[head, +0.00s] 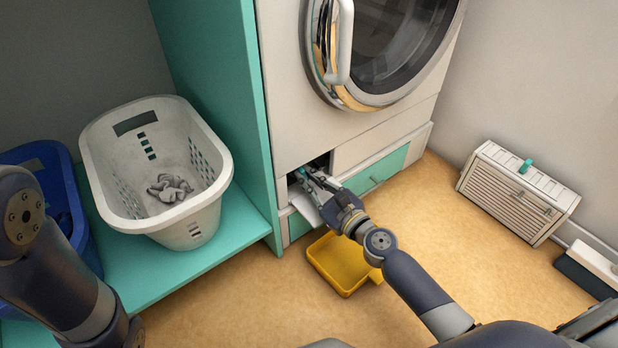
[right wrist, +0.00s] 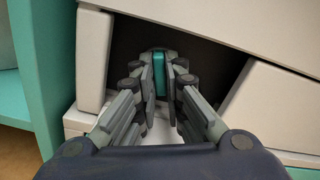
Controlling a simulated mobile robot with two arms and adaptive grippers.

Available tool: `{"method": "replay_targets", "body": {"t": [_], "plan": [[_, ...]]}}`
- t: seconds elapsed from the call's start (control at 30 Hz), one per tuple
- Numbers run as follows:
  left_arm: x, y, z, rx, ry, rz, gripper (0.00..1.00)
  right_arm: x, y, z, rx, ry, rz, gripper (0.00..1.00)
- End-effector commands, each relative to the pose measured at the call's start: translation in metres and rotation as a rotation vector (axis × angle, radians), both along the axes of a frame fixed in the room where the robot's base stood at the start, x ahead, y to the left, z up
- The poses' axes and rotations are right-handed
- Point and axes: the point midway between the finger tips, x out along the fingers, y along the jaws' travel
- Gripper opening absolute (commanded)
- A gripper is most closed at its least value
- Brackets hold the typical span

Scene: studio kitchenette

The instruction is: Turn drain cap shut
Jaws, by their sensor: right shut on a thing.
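The teal drain cap (right wrist: 160,78) sits in the dark opening low on the front of the white washing machine (head: 290,100). In the right wrist view it shows as an upright teal bar between my fingers. My right gripper (right wrist: 160,80) is shut on the cap, reaching into the opening; it also shows in the head view (head: 306,178). The opened flap (head: 307,208) hangs below the opening, partly hidden by the gripper. My left arm is at the left of the head view, but its gripper is out of view.
A yellow tray (head: 340,266) lies on the floor below the opening. A white laundry basket (head: 160,215) with grey cloth stands on a teal shelf (head: 215,255) at left, beside a blue basket (head: 60,190). A slatted white unit (head: 510,195) stands by the right wall.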

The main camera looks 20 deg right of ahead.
Motion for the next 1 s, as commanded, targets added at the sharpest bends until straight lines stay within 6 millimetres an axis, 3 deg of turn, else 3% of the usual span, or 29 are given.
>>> {"method": "replay_targets", "body": {"t": [0.4, 0.97, 1.0], "plan": [[0.0001, 0.0, 0.0069, 0.0, 0.0, 0.0, 0.0, -0.0005, 0.0007, -0.0004, 0.189, 0.07, 0.001, 0.0], [0.0001, 0.0, 0.0075, 0.0, 0.0, 0.0, 0.0, -0.0004, 0.0005, -0.0006, 0.217, 0.08, 0.001, 0.0], [0.0001, 0.0, 0.0075, 0.0, 0.0, -0.001, 0.0, -0.0004, 0.0005, -0.0006, 0.217, 0.08, 0.001, 0.12]]}}
